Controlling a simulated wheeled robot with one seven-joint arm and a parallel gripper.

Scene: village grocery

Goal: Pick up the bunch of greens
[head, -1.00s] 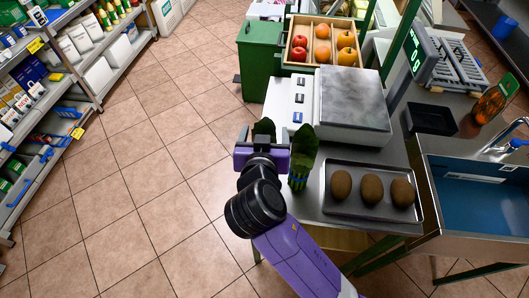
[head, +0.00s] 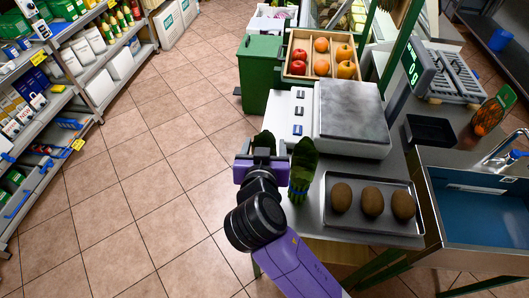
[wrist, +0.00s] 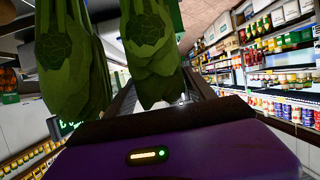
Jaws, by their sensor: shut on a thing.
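My gripper (head: 262,153) is at the left edge of the counter, seen from behind in the head view. It is shut on the bunch of greens (head: 264,138), whose dark leaf tips show just beyond the purple body. More long dark green leaves (head: 303,163) stand just right of the gripper, with a bluish band low down. In the wrist view, greens fill the upper middle (wrist: 150,45), and a second leafy part (wrist: 70,70) is to the left.
A metal tray (head: 372,229) with three brown fruits lies right of the gripper. A scale (head: 350,112) and a wooden fruit crate (head: 288,68) stand beyond it. A green bin (head: 260,75) is behind. The tiled floor (head: 150,190) is clear to the left, up to stocked shelves.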

